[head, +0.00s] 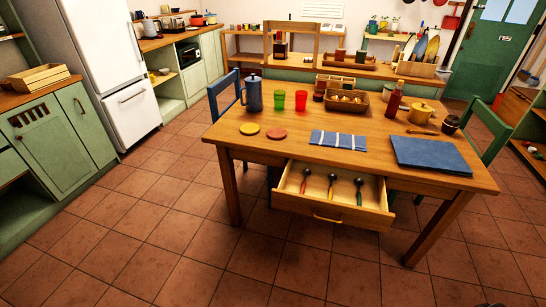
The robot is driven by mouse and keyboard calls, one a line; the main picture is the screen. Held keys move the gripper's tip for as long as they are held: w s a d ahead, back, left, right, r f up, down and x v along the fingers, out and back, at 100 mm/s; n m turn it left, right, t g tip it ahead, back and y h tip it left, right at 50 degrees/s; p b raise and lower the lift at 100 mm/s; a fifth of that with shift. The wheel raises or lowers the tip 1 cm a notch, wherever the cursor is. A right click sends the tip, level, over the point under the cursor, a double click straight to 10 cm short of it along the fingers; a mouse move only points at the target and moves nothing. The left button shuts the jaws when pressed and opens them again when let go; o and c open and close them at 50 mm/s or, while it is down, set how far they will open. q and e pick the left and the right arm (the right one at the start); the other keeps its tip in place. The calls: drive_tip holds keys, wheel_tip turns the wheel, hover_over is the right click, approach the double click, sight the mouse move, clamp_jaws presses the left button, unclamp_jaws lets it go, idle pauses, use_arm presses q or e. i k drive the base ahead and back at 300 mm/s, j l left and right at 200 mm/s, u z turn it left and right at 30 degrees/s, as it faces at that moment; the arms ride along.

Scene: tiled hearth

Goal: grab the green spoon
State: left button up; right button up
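The table's drawer (334,214) is pulled open at the front and holds three spoons with dark bowls lying side by side. The left spoon (304,181) has a red handle. All three lie with bowls toward the back and handles toward the drawer front. Neither of my grippers shows in the head view.
The wooden table (262,140) carries a blue jug (254,94), green cup (280,100), red cup (301,100), basket (346,103), striped cloth (339,140), blue mat (430,155) and yellow pot (421,114). Chairs stand at both ends. The tiled floor before the drawer is clear.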

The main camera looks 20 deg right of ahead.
sight(358, 182)
drive_tip(key=z, duration=1.25)
